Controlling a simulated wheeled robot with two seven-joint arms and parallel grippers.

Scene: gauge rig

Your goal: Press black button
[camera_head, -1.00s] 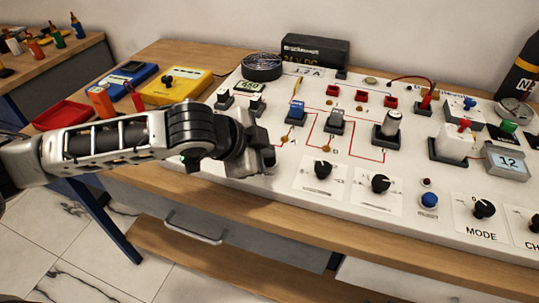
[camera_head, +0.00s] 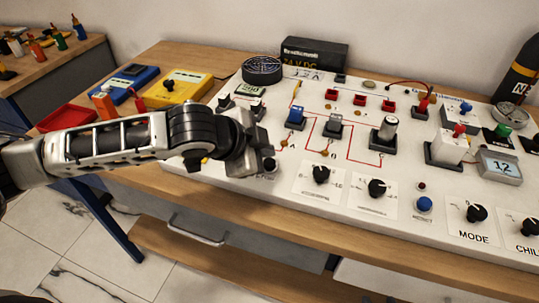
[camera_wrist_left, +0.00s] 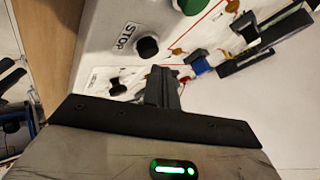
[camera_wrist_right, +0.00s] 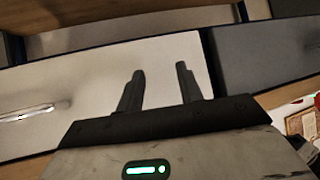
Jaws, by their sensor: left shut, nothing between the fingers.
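The black button (camera_wrist_left: 147,46) is a round cap beside the STOP label (camera_wrist_left: 124,36) on the white panel in the left wrist view. In the head view a black cap (camera_head: 270,165) shows at the panel's front edge, just beside my left gripper (camera_head: 258,150). My left gripper is shut and empty, and its fingers also show in the left wrist view (camera_wrist_left: 163,88), a little apart from the button in the picture. The gap in depth is hard to tell. My right gripper (camera_wrist_right: 158,88) is open and empty, seen only in the right wrist view.
The white panel (camera_head: 290,210) carries several knobs, switches and a blue button (camera_head: 424,204). A green button (camera_wrist_left: 190,5) lies near the black one. A yellow box (camera_head: 178,88) and a red tray (camera_head: 66,118) lie on the left. A drawer front (camera_wrist_right: 90,90) is below my right gripper.

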